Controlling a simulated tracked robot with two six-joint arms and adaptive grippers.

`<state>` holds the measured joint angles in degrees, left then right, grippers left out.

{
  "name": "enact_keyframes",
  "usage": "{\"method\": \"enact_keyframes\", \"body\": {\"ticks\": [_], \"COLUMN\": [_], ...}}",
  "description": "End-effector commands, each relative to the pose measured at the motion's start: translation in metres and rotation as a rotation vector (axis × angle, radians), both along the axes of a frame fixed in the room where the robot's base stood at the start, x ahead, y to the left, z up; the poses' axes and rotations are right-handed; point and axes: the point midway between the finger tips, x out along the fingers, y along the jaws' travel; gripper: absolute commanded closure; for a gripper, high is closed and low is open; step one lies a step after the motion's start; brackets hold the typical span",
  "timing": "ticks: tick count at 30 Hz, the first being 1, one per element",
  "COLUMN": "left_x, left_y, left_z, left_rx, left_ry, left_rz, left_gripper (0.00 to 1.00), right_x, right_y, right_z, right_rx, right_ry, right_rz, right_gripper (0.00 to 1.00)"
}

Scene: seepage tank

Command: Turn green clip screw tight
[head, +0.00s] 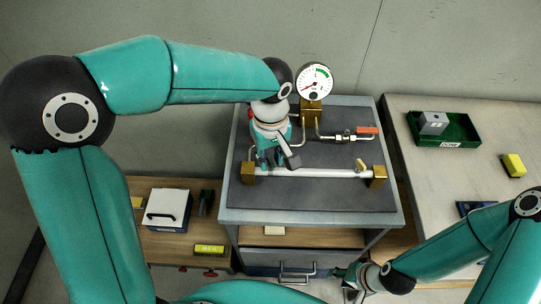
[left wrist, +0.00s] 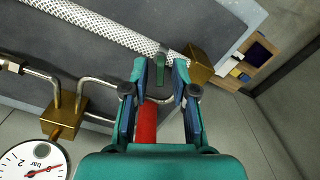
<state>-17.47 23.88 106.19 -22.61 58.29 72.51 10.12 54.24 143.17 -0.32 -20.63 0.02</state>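The green clip screw (left wrist: 160,62) shows in the left wrist view, at the end of the white braided hose (left wrist: 105,32) beside a brass block (left wrist: 200,62). My left gripper (left wrist: 160,72) is open, its fingertips on either side of the screw with gaps visible; I cannot tell whether they touch it. In the head view my left gripper (head: 270,160) is over the left end of the hose (head: 325,173) and hides the clip. My right gripper (head: 352,280) is low in front of the bench, small and partly hidden by its arm, so its state is unclear.
A red handle (left wrist: 147,122) lies under my left gripper. A pressure gauge (head: 314,80) stands at the back of the grey bench top (head: 310,197). An orange-handled valve (head: 366,130) is at its right. A green tray (head: 463,130) holding a grey block sits on the right table.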

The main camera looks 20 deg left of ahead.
Motion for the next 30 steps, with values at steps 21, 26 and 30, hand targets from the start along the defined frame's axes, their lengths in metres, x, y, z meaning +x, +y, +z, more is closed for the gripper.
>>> {"method": "enact_keyframes", "body": {"ticks": [21, 26, 30], "left_x": [0.0004, 0.0005, 0.0006], "left_y": [-0.0004, -0.0006, -0.0007], "left_z": [0.0005, 0.0005, 0.0007], "left_rx": [-0.001, -0.001, -0.001], "left_ry": [-0.002, -0.002, -0.002], "left_rz": [-0.079, -0.178, -0.293], "left_gripper": [1.00, 1.00, 1.00], "right_x": [0.0000, 0.0000, 0.0000], "right_y": [0.0000, 0.0001, 0.0000], "right_z": [-0.0011, -0.0022, -0.0031], "right_rx": [0.000, 0.000, 0.000], "right_ry": [0.000, 0.000, 0.000], "right_rz": [0.000, 0.000, 0.000], "right_gripper": [0.60, 0.60, 0.60]}}
